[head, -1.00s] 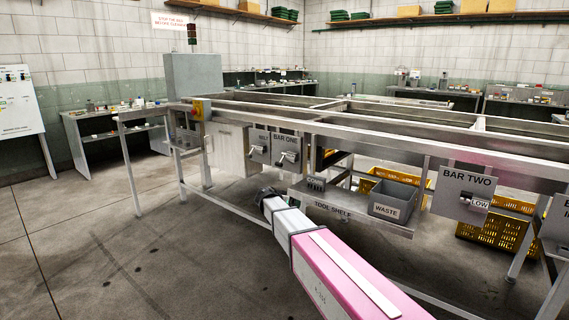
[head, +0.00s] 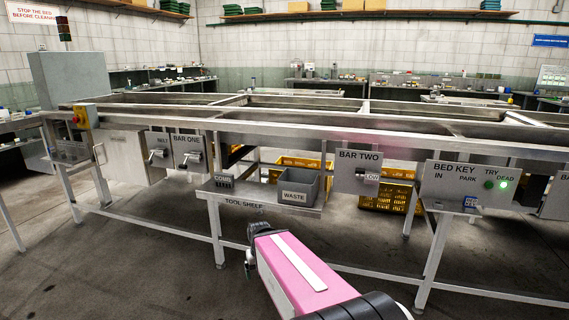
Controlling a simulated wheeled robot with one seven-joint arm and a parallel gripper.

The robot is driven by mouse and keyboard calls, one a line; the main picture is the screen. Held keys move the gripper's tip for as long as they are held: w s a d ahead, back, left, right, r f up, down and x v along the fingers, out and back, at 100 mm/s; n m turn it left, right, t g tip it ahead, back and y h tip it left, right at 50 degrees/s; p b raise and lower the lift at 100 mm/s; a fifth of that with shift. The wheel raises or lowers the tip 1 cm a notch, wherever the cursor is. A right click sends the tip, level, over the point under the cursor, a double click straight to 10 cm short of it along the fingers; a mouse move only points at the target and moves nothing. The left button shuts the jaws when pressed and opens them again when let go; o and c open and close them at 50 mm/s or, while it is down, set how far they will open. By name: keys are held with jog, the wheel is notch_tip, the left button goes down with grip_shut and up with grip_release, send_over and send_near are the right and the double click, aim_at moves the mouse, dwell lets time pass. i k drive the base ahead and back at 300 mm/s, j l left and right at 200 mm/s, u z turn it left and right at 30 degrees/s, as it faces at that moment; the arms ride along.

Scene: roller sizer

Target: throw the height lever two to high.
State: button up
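The height lever two is on the grey plate marked BAR TWO (head: 358,160), right of centre on the front rail of the sizer frame. Its small dark lever (head: 361,173) sits at mid-plate, beside a tag reading LOW (head: 372,177). My arm reaches forward from the bottom of the head view, below and left of that plate. The dark end of my arm shows near the tool shelf's front edge, well apart from the lever. My gripper's fingers cannot be made out.
The tool shelf (head: 246,202) juts out left of the plate, bearing a grey WASTE bin (head: 299,185). The BAR ONE plate (head: 187,152) is farther left. The BED KEY panel (head: 470,182), with a green light, is to the right. Yellow crates (head: 388,194) stand beneath. The front floor is clear.

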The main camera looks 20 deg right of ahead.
aim_at(360, 172)
jog(key=k+z, duration=0.2)
jog(key=z, duration=1)
